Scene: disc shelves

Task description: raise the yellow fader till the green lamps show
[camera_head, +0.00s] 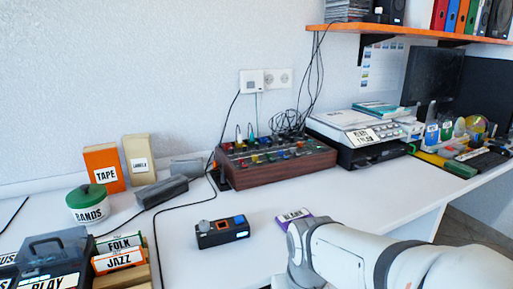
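A wood-sided mixer (290,171) stands against the wall at the middle of the desk. Its dark top carries several small coloured caps in red, green, yellow and blue. A yellow cap shows among them, but they are too small to tell which is the yellow fader or how high it stands. I cannot tell whether any green lamps are lit. My arm reaches in from the lower right, with its wrist over the desk's front part, well in front of the mixer.
Cables hang behind. Boxes and a cassette case (50,262) crowd the left. White desk shows between.

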